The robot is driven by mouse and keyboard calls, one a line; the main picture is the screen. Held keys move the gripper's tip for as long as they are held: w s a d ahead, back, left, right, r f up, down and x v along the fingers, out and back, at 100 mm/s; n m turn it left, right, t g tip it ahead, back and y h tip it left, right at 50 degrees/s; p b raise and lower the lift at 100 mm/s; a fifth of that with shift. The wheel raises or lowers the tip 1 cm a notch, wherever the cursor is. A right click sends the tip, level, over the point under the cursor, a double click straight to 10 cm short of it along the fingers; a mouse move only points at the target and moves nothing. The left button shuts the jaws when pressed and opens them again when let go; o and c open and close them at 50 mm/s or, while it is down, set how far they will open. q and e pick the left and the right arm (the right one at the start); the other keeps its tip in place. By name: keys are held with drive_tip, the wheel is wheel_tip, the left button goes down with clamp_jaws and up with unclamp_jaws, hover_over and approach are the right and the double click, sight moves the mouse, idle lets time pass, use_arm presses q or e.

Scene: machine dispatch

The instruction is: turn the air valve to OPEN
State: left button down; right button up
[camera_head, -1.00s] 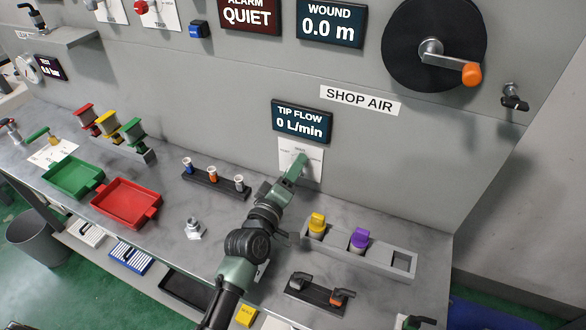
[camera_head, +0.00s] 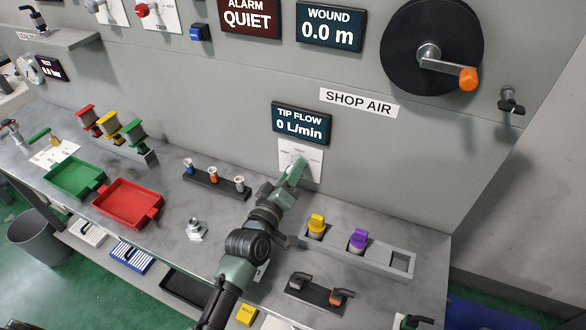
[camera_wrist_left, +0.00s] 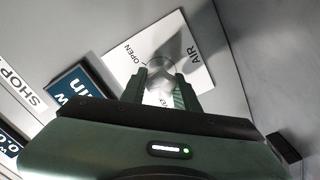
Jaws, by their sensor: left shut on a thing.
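The air valve's white plate (camera_head: 313,158) is on the grey wall panel under the TIP FLOW display (camera_head: 301,122). In the left wrist view the plate (camera_wrist_left: 192,58) carries the words OPEN and AIR. A pale round knob (camera_wrist_left: 160,72) sits on it, between my fingers. My left gripper (camera_head: 293,172) reaches up to the plate from below. In the left wrist view the gripper (camera_wrist_left: 160,94) is shut on the knob, which its fingers partly cover. The knob's pointing direction cannot be made out. The display reads 0 L/min. My right gripper is not in view.
A grey holder (camera_head: 380,257) with yellow and purple capped pieces stands right of my arm. A dark rack (camera_head: 215,184) with small pieces stands to the left. Red (camera_head: 128,203) and green (camera_head: 75,178) trays lie further left. A black reel (camera_head: 405,40) is on the wall above.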

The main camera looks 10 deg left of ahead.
use_arm(q)
drive_tip(key=m+p, duration=0.1)
drive_tip(key=m, duration=0.3)
drive_tip(key=shift+r+m+p, duration=0.15)
drive_tip(key=shift+m+p, duration=0.15)
drive_tip(key=shift+p, duration=0.05)
drive_tip(key=m+p, duration=0.1)
drive_tip(key=m, duration=0.2)
drive_tip(key=shift+m, duration=0.9)
drive_tip(key=c, duration=1.1)
unclamp_jaws()
drive_tip(key=shift+o, duration=0.2)
